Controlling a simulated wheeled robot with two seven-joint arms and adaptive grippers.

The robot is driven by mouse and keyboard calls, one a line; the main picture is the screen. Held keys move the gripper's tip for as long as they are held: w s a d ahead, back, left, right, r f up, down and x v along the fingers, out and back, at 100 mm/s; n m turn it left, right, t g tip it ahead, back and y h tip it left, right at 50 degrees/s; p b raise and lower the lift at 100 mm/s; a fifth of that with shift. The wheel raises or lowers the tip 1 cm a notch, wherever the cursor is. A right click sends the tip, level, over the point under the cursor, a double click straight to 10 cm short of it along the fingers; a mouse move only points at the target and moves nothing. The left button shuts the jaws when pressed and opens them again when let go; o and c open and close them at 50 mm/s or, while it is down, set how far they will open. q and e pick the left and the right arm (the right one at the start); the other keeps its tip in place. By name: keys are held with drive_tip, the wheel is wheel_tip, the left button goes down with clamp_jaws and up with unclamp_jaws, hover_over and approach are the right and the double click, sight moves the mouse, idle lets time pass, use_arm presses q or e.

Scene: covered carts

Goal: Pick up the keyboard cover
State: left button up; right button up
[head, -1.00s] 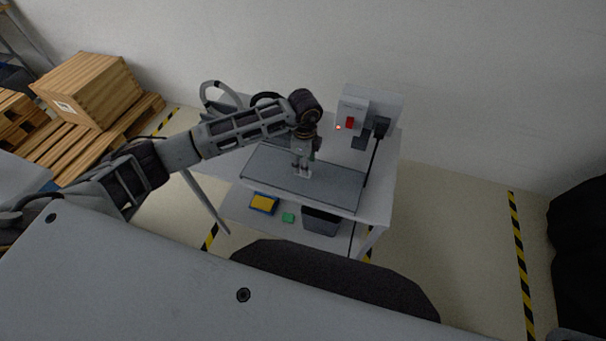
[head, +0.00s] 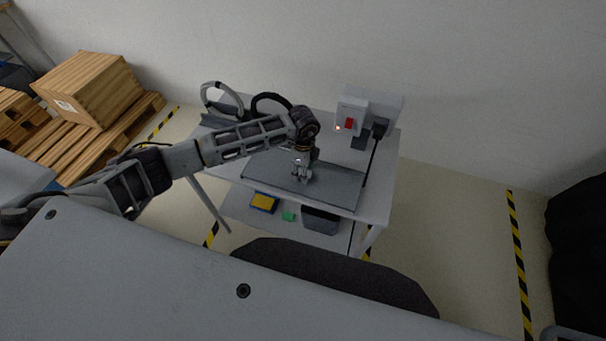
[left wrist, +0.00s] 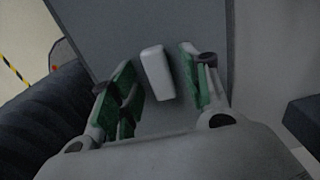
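The keyboard cover (head: 332,186) is a flat dark grey panel lying on the white cart's top. A small light grey handle block stands on it; in the left wrist view this handle (left wrist: 157,72) sits between my fingers, with gaps on both sides. My left gripper (head: 302,176) points down over the cover's middle. In the left wrist view the left gripper (left wrist: 160,85) is open, its green-padded fingers on either side of the handle. In the head view the gripper hides most of the handle. My right gripper is not in view.
The cart (head: 376,205) carries a grey box with a red switch (head: 352,122) and a dark cable at right, and looped hoses (head: 222,98) at back left. A lower shelf holds a yellow-blue box (head: 264,202) and a dark bin (head: 320,220). Wooden crate (head: 88,88) at left.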

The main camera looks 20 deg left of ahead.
use_arm(q)
clamp_jaws()
drive_tip(key=shift+r, duration=0.15)
wheel_tip(320, 180, up, 28)
drive_tip(key=b, duration=0.3)
idle(0.6)
idle(0.5)
